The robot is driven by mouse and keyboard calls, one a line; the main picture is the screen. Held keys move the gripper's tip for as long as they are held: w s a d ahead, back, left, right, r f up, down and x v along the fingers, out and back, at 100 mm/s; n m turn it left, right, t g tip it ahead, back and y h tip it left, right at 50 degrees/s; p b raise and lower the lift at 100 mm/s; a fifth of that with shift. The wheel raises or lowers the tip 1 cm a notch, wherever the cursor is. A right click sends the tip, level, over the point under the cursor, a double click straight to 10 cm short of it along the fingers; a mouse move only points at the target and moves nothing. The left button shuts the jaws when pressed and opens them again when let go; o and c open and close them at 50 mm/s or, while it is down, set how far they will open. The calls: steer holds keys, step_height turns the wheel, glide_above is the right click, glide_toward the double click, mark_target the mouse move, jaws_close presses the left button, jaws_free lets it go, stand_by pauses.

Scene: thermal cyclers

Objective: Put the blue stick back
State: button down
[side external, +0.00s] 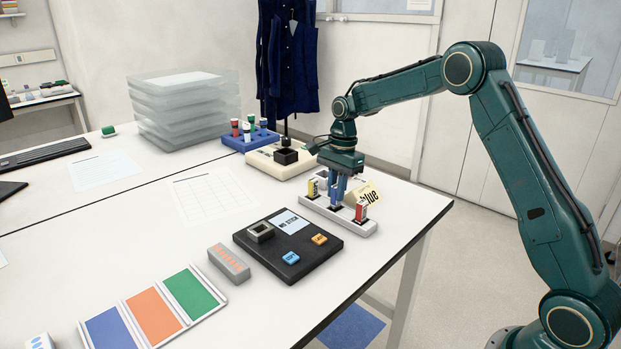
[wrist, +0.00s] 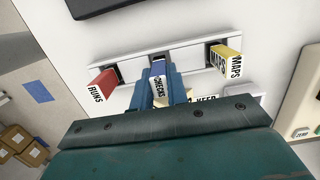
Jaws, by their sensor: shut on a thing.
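The blue stick, labelled CHECKS, shows in the wrist view (wrist: 158,72) between my gripper's fingers (wrist: 160,88). My gripper (side external: 338,188) is shut on it, pointing down over the middle of the white rack (side external: 330,214). The stick's lower end is at the rack's middle slot; I cannot tell how deep it sits. A yellow stick labelled MAPS (side external: 312,188) stands at one end of the rack and a red stick labelled RUNS (side external: 361,212) at the other. The rack also shows in the wrist view (wrist: 190,57).
A cream card (side external: 368,194) stands close behind the rack. A black panel (side external: 282,262) reading NO STICK, with an empty-looking grey socket (side external: 260,232), lies in front. A cream device (side external: 262,161) and a blue rack of sticks (side external: 232,142) stand farther back.

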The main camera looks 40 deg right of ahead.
steer(key=shift+f, duration=0.45)
steer(key=shift+f, duration=0.1)
steer(key=c, duration=1.4)
jaws_free()
steer(key=shift+d+r, duration=0.25)
steer(key=shift+r, duration=1.75)
steer(key=shift+d+r, duration=0.2)
steer(key=shift+r, duration=1.85)
steer(key=shift+d+r, duration=0.25)
steer(key=shift+r, duration=1.75)
